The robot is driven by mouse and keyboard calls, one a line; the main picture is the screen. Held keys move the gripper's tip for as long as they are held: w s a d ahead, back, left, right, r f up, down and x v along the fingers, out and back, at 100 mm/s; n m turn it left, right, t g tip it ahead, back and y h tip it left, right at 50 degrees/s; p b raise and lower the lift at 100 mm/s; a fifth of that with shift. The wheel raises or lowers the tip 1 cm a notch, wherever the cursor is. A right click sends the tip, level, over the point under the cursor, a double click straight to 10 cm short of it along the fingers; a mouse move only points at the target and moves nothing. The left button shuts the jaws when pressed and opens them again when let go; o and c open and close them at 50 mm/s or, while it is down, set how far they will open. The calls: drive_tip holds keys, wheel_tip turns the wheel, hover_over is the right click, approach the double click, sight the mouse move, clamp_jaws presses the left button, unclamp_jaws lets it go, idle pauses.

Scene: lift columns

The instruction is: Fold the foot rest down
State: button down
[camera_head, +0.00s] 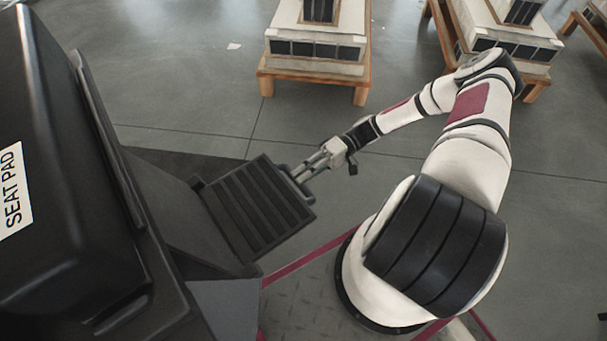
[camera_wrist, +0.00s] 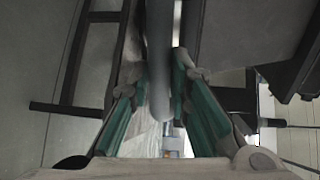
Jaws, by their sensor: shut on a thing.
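The foot rest (camera_head: 258,208) is a black ribbed panel that sticks out from the lower right side of a dark seat unit in the head view. It is tilted, and its outer edge faces my arm. My gripper (camera_head: 300,175) is at that outer edge, near the upper right corner. In the wrist view my gripper (camera_wrist: 160,80) has its two green-sided fingers on either side of a dark rounded bar of the foot rest (camera_wrist: 159,45) and is shut on it. The exact contact at the fingertips is partly hidden.
The large black seat pad (camera_head: 60,180), labelled "SEAT PAD", fills the left of the head view. Wooden pallets (camera_head: 360,95) with white and dark boxes stand at the back. The grey floor (camera_head: 190,60) between is mostly clear. A dark red line edges a floor plate under my arm.

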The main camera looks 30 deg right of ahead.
drive_tip(key=shift+s+f, duration=0.15)
drive_tip(key=shift+f, duration=0.35)
drive_tip(key=c, duration=1.5)
unclamp_jaws()
drive_tip(key=shift+a, duration=0.1)
drive_tip(key=shift+r, duration=0.1)
drive_tip(key=d, duration=0.4)
drive_tip(key=w+d+r, duration=0.1)
drive_tip(key=d, duration=0.7)
drive_tip(key=shift+w+r, duration=0.25)
drive_tip(key=shift+w, duration=0.05)
